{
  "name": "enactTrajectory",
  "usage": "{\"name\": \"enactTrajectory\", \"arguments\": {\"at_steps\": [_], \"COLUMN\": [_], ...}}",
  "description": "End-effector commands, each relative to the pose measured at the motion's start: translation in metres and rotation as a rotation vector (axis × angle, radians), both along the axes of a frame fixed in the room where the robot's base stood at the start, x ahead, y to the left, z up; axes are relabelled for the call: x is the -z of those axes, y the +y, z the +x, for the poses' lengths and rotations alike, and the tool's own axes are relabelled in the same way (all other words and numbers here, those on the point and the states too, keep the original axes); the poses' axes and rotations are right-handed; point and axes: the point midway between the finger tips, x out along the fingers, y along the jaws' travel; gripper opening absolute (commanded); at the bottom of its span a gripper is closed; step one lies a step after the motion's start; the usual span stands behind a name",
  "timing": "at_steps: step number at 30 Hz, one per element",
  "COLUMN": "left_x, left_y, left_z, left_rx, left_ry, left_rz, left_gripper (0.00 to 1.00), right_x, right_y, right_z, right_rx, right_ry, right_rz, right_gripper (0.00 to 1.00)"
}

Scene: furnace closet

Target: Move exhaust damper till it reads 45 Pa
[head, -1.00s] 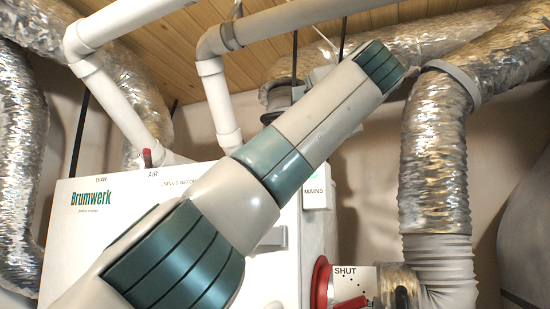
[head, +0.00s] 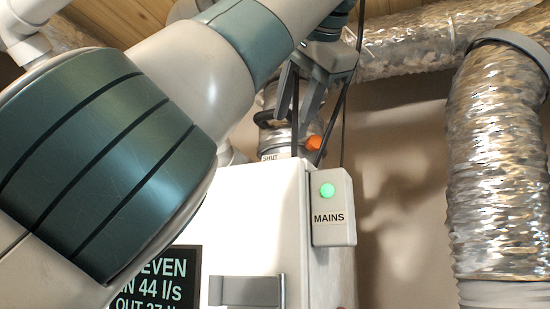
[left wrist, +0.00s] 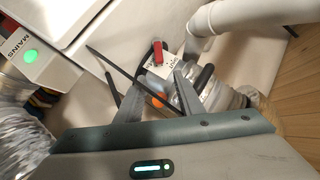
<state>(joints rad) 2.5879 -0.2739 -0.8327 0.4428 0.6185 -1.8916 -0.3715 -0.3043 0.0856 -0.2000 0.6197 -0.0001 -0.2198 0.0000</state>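A damper collar (head: 310,135) sits on the duct above the white unit. It has an orange-tipped lever (head: 315,143) and a plate marked SHUT (head: 272,158). I cannot tell whether this is the exhaust damper. My left gripper (head: 293,115) is open, fingers pointing down above the collar. In the left wrist view, the orange tip (left wrist: 157,101) shows between the spread fingers (left wrist: 158,82); contact cannot be told. A dark display (head: 155,280) is partly hidden by my arm; it shows EVEN, IN 44 l/s and an OUT line, cut off. No Pa figure is visible. My right gripper is out of view.
The white unit (head: 255,220) carries a MAINS box (head: 333,205) with a lit green light. A silver flexible duct (head: 497,160) hangs at the right. In the left wrist view a red lever (left wrist: 157,52) and a white pipe (left wrist: 240,18) are close beyond the fingers.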

Motion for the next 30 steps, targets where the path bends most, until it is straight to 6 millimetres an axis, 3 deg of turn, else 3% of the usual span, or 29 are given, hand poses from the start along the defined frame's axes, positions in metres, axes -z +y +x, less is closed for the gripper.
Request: {"name": "enactTrajectory", "arguments": {"at_steps": [5, 17, 23, 30], "left_x": [-0.002, 0.000, 0.006, 0.022], "left_y": [0.003, 0.004, 0.007, 0.015], "left_z": [-0.013, -0.011, 0.000, 0.030], "left_rx": [-0.005, -0.006, -0.005, -0.006], "left_ry": [0.043, 0.044, 0.044, 0.044], "left_rz": [0.010, 0.011, 0.012, 0.011], "left_gripper": [0.34, 0.34, 0.34, 0.34], "right_x": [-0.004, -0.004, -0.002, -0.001], "right_y": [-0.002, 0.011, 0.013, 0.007], "right_z": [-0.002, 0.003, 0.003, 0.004], "right_rx": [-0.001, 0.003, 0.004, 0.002], "right_ry": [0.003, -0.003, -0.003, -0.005], "right_rz": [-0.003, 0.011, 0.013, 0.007], "right_gripper": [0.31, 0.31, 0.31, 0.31]}}
